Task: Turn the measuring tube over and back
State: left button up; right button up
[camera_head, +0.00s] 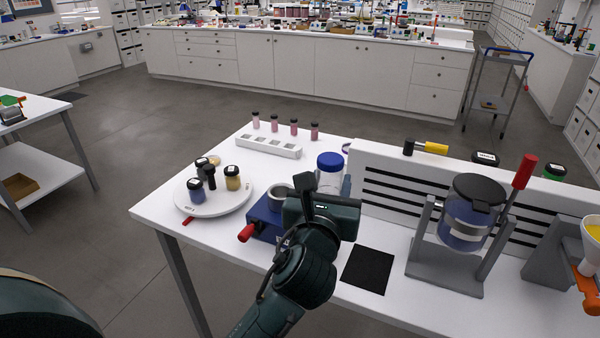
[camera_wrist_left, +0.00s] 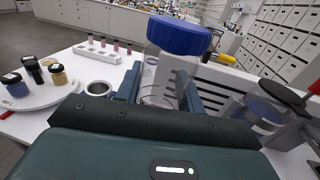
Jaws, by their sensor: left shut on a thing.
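The measuring tube (camera_head: 329,178) is clear with a blue cap (camera_head: 330,160). It also shows in the left wrist view (camera_wrist_left: 170,72), cap up and close to upright. My left gripper (camera_head: 336,190) is shut on the tube, with a finger (camera_wrist_left: 131,84) on its left side and another on its right. The gripper hides the lower part of the tube, so I cannot tell whether its base touches the table. No contents can be made out in the clear part. My right gripper is not in view.
Left of the gripper stand a blue device (camera_head: 264,220) with a red handle and a round white tray (camera_head: 237,200) with several jars. A white rack (camera_head: 268,147) is behind. A slotted white panel (camera_head: 400,195) and a jar in a tilting stand (camera_head: 445,275) are right. A black mat (camera_head: 367,270) lies clear.

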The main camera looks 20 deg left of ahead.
pick_arm(q)
jog(key=shift+s+d+r, duration=0.1)
jog(key=shift+s+r, duration=0.3)
jog(key=shift+s, duration=0.05)
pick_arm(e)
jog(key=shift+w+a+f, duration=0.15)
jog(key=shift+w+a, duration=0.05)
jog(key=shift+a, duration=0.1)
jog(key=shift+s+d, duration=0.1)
